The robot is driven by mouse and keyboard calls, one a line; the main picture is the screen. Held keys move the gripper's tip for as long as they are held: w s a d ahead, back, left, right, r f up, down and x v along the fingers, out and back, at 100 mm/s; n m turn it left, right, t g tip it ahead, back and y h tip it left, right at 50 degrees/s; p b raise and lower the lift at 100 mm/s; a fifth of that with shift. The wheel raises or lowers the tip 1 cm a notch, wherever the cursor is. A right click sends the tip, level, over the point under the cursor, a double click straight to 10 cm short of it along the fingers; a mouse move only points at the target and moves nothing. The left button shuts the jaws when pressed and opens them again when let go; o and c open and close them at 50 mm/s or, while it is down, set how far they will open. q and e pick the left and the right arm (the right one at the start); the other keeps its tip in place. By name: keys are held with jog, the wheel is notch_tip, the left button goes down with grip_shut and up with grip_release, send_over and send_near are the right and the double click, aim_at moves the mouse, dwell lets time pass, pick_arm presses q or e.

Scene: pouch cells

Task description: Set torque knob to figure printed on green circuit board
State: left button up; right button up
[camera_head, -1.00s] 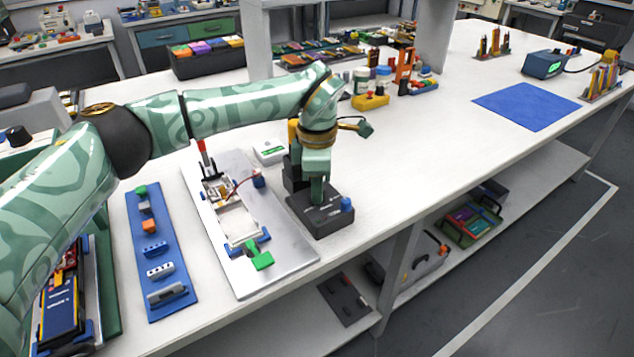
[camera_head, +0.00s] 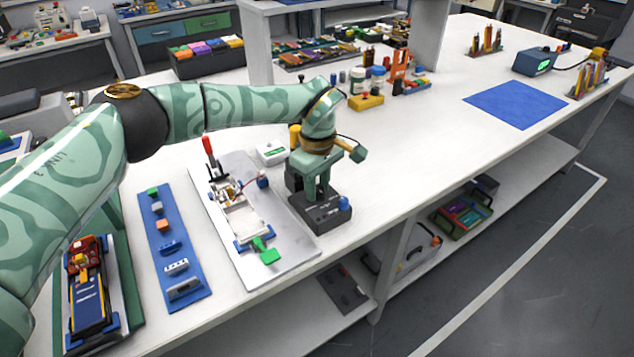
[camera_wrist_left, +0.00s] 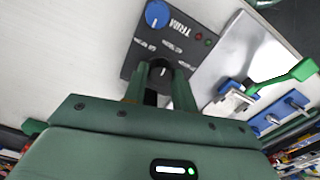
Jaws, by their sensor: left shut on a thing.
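A dark control box (camera_head: 326,214) stands on the white bench, right of a metal plate. My left gripper (camera_head: 321,196) reaches down onto it. In the left wrist view my left gripper (camera_wrist_left: 161,88) is shut on a black knob (camera_wrist_left: 161,70) with a white pointer line; the fingers hide part of it. A blue knob (camera_wrist_left: 157,14) beside the word TRIM is on the same box (camera_wrist_left: 180,45), clear of the fingers. The small lettering around the black knob is too blurred to read. I cannot make out a green circuit board with a figure. My right gripper is out of view.
The metal plate (camera_head: 290,240) carries a white fixture, a red-handled lever (camera_head: 208,147) and a green handle (camera_head: 266,252). A white device with a green display (camera_head: 270,153) sits behind the box. A blue strip (camera_head: 160,228) holds small parts. The bench right of the box is clear.

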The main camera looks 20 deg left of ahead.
aim_at(318, 188)
pick_arm(q)
jog(key=shift+m, duration=0.5)
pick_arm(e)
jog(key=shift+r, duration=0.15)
pick_arm(q)
jog(key=o, duration=1)
notch_tip(318, 188, up, 16)
jog(key=p, duration=0.4)
jog(key=shift+r, duration=0.2)
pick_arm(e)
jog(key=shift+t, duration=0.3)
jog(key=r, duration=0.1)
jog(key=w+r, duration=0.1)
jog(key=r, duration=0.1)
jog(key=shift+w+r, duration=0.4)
